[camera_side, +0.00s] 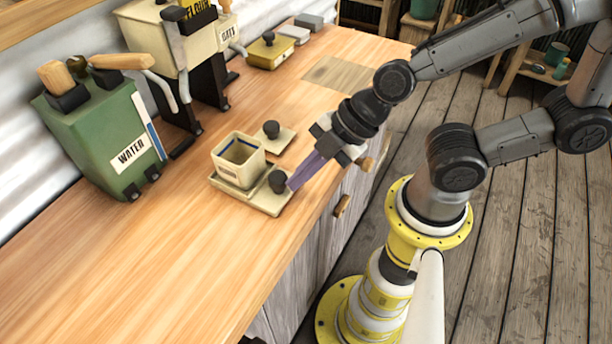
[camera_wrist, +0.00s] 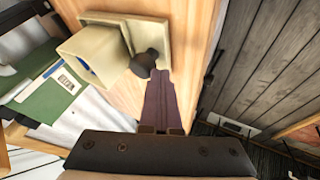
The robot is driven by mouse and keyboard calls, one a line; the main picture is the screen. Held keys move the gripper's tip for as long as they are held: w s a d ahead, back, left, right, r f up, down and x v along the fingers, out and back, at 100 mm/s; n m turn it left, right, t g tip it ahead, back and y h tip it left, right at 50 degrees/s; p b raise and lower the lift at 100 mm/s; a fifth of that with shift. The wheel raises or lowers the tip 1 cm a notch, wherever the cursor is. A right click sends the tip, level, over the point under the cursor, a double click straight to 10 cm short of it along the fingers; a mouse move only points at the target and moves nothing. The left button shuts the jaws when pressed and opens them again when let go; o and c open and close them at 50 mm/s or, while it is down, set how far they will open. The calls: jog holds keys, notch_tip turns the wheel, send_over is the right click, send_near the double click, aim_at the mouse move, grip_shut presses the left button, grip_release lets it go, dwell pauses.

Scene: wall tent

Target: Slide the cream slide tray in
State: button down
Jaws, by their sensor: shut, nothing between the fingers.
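The cream slide tray (camera_side: 257,199) lies on the wooden counter with a dark round knob (camera_side: 278,181) at its front right end. A cream open-topped square box (camera_side: 238,160) stands at the tray's other end. In the wrist view, the tray (camera_wrist: 157,32), the knob (camera_wrist: 143,63) and the box (camera_wrist: 92,55) also show. My gripper (camera_side: 292,185), with purple fingers, is shut and empty. Its fingertips (camera_wrist: 160,74) are right beside the knob on the counter-edge side; I cannot tell whether they touch it. The tray's part under the box is hidden.
A cream lid (camera_side: 286,139) with a dark knob lies just behind the box. A green WATER container (camera_side: 110,145) and a cream dispenser (camera_side: 165,40) stand along the wall. A yellow box (camera_side: 270,50) sits farther back. The near counter is clear.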

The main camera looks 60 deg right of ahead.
aim_at(249, 154)
jog(key=w, duration=1)
jog(key=shift+w, duration=0.35)
jog(key=shift+s, duration=2.35)
jog(key=s+d+r+m+h, duration=0.1)
jog(key=s+d+r+m, duration=0.1)
jog(key=s+d+r, duration=0.3)
jog(key=s+d+r+m+h, duration=0.1)
jog(key=s+d+r, duration=0.1)
jog(key=r, duration=0.5)
jog(key=s+d+m+h, duration=0.2)
jog(key=s+d+m, duration=0.2)
jog(key=m, duration=0.9)
jog(key=shift+s+d+f+m+h, duration=0.3)
jog(key=shift+d+f+m, duration=0.15)
jog(key=shift+d, duration=0.65)
